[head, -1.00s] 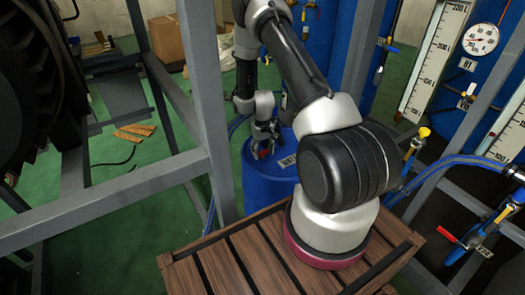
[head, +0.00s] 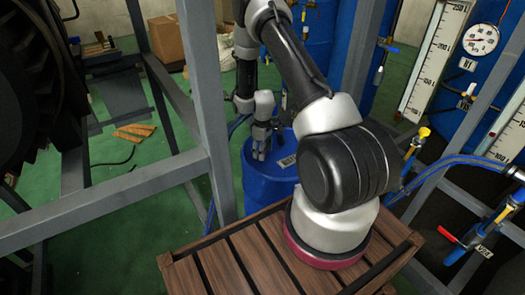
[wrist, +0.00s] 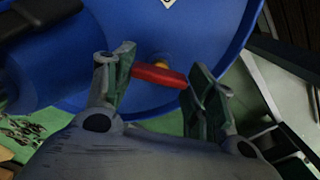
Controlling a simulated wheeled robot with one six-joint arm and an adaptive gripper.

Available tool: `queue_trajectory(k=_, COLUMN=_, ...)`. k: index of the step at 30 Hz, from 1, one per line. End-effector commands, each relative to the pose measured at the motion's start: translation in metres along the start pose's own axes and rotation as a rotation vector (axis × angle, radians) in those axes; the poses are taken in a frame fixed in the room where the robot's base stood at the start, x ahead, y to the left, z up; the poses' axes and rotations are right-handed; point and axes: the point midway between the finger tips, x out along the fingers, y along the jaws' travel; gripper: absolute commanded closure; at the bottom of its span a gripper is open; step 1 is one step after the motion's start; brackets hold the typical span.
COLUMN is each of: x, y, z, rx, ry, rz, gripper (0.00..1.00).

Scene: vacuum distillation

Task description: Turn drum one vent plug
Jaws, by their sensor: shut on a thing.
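The blue drum (head: 270,190) stands behind the wooden platform, and my gripper (head: 260,153) points down at its top. In the wrist view the drum's blue lid (wrist: 205,25) carries the vent plug, with a red bar handle (wrist: 158,75) and a small yellow fitting (wrist: 161,63) behind it. The fingers of my gripper (wrist: 160,72) are shut on the two ends of the red handle. In the head view the plug is hidden by the gripper. A white label (head: 288,161) is on the drum top.
A grey metal frame (head: 205,110) stands left of the drum. The slatted wooden platform (head: 215,268) bears my arm's base. Blue hoses and a red-handled valve (head: 446,234) are at right.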

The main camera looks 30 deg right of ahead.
Motion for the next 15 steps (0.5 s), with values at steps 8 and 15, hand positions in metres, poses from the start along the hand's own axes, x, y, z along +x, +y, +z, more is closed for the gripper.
queue_trajectory(k=8, x=-0.0006, y=0.0006, z=-0.0006, rx=-0.012, ry=0.001, rz=0.001, gripper=0.69)
queue_trajectory(k=15, x=-0.0006, y=0.0006, z=-0.0006, rx=-0.011, ry=0.001, rz=0.001, gripper=0.36)
